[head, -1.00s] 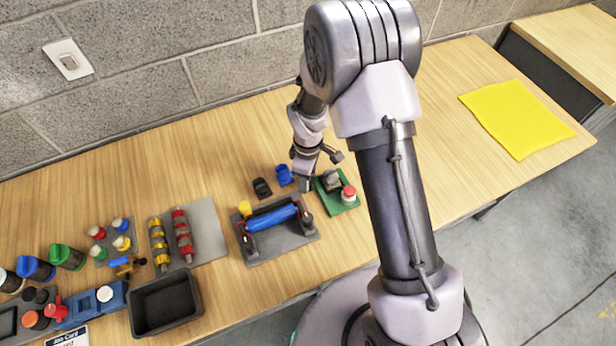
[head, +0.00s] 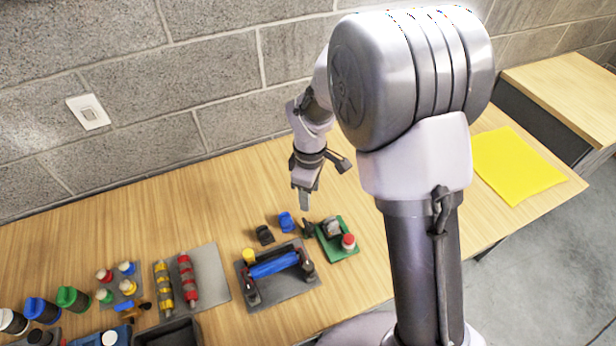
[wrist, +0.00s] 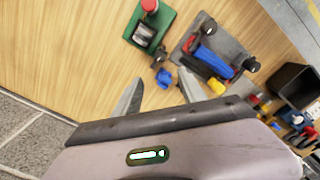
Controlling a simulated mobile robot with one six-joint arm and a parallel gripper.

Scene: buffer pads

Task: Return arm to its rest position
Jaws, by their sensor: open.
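My gripper (head: 304,204) hangs in the air above the back part of the wooden table (head: 210,206), behind the small parts. In the wrist view its two fingers (wrist: 160,78) stand apart with nothing between them. Beyond them lie a blue cap (wrist: 163,78), a green board (wrist: 150,30) with a grey block and a red-topped piece, and a grey fixture (wrist: 216,48) holding a blue roller. My arm hides part of the table at the right in the head view.
A grey plate (head: 214,262) with yellow and red rollers lies left of the fixture. Several colored bottles and a dark tray (head: 170,334) stand at the front left. A yellow sheet (head: 518,164) lies at the right. A block wall (head: 200,80) runs behind the table.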

